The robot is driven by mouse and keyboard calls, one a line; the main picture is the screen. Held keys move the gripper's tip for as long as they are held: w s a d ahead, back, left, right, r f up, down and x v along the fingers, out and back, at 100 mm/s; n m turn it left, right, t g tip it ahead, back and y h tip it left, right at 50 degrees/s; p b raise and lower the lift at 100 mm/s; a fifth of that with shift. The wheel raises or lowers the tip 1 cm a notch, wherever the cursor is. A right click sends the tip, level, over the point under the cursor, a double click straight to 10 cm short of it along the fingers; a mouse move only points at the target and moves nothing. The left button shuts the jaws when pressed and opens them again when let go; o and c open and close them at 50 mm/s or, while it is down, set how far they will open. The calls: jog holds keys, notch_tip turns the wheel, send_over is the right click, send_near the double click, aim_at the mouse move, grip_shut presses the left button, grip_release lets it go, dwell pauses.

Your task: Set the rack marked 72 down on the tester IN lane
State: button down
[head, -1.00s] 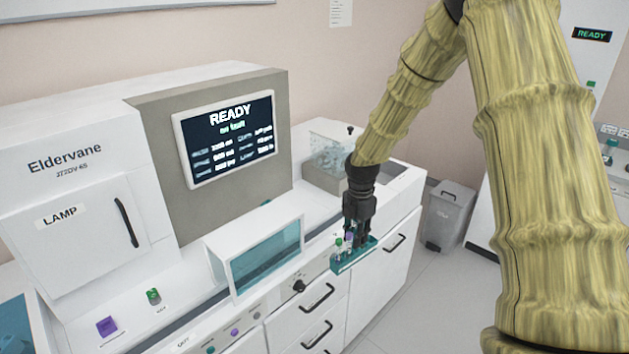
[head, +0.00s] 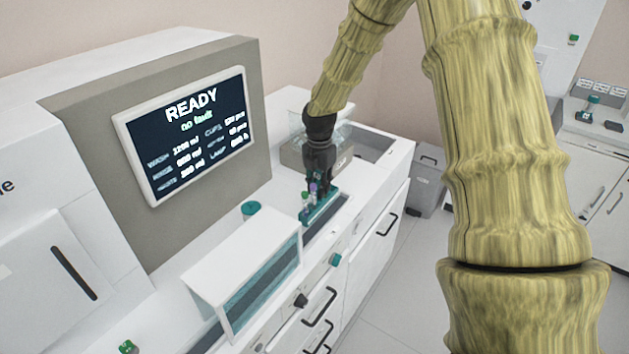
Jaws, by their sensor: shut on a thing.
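My gripper (head: 318,182) is shut on a teal rack (head: 322,207) that carries several tubes with green and purple caps. The rack is at the front part of the white tester counter, over or on a dark lane (head: 325,222) that runs along the counter to the right of a clear-fronted white cover. I cannot tell whether the rack touches the lane. The mark on the rack is too small to read.
The white cover (head: 250,262) stands just left of the rack. A box with clear contents (head: 296,157) sits behind my gripper, beside a recessed basin (head: 368,147). A teal round cap (head: 250,208) is on the counter behind the cover. A grey bin (head: 428,180) stands on the floor to the right.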

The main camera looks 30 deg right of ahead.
aim_at(319, 200)
jog(key=shift+s+a+f, duration=0.1)
jog(key=shift+s+f, duration=0.1)
jog(key=shift+w+f+b, duration=0.15)
jog(key=shift+f+b, duration=0.35)
jog(key=shift+f, duration=0.05)
jog(key=shift+w+f+b, duration=0.15)
jog(key=shift+f+b, duration=0.3)
jog(key=shift+f, duration=0.1)
jog(key=shift+s+f+b, duration=0.25)
jog(key=shift+f+b, duration=0.45)
jog(key=shift+f, duration=0.05)
jog(key=shift+w+f, duration=0.1)
jog(key=shift+f, duration=0.3)
jog(key=shift+r, duration=0.1)
jog(key=shift+f, duration=0.85)
